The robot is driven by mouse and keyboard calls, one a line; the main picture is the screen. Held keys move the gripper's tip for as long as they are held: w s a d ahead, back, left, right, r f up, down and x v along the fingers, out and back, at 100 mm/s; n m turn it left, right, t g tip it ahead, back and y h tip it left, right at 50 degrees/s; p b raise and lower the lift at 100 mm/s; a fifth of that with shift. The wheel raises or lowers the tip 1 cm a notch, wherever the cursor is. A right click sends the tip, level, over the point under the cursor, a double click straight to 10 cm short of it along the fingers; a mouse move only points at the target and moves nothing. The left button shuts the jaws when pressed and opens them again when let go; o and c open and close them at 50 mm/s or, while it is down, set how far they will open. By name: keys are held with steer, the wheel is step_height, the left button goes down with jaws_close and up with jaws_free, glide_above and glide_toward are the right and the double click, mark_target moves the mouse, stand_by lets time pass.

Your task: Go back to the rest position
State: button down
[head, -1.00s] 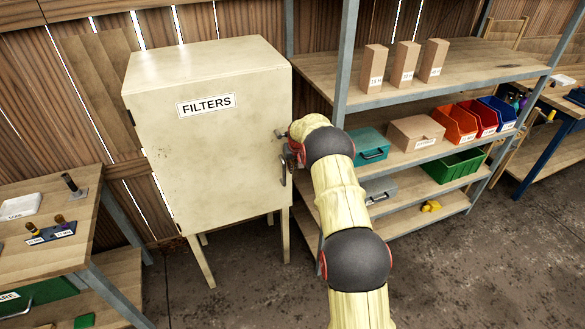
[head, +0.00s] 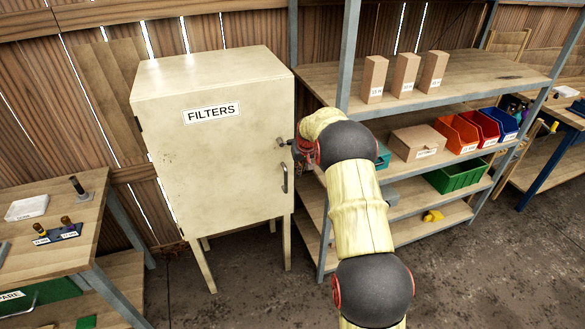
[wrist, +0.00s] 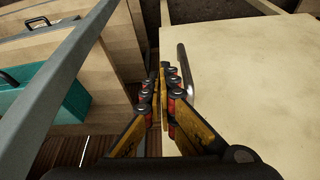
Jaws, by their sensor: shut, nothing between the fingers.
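My gripper (wrist: 162,72) is shut and empty in the wrist view, its fingertips together. It is beside the front of the cream FILTERS cabinet (head: 215,165), close to the metal door handle (wrist: 185,70). In the head view the handle (head: 284,178) is on the right side of the closed cabinet door, and my gripper (head: 288,145) is partly hidden behind my arm's wrist. I cannot tell whether the fingers touch the cabinet. My arm reaches up from the bottom right of the head view.
A grey-framed shelf (head: 470,85) stands right of the cabinet, with cardboard boxes, coloured bins and a teal case (wrist: 40,95). Its post (wrist: 70,65) is close to my gripper's left. A wooden workbench (head: 85,225) stands at the left. Floor in front of the cabinet is clear.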

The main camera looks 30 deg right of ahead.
steer(key=s+a+f+g+y, duration=0.1)
steer(key=s+a+f, duration=0.1)
steer(key=s, duration=0.3)
steer(key=s+a+f+g, duration=0.1)
steer(key=s+a, duration=0.2)
steer(key=s, duration=0.2)
steer(key=s+a+r+n+t+b, duration=0.1)
steer(key=s+a+r, duration=0.6)
steer(key=s+a, duration=0.2)
steer(key=s+a+r+n+t+b, duration=0.1)
steer(key=s+a+r, duration=0.7)
steer(key=s, duration=0.6)
steer(key=s+a+r+n+t+b, duration=0.1)
steer(key=s+a+r+b, duration=0.1)
steer(key=s+a+r, duration=0.6)
steer(key=shift+s+a+r+n+t, duration=0.25)
steer(key=shift+s+a+n+t, duration=0.05)
steer(key=shift+s+a, duration=1.95)
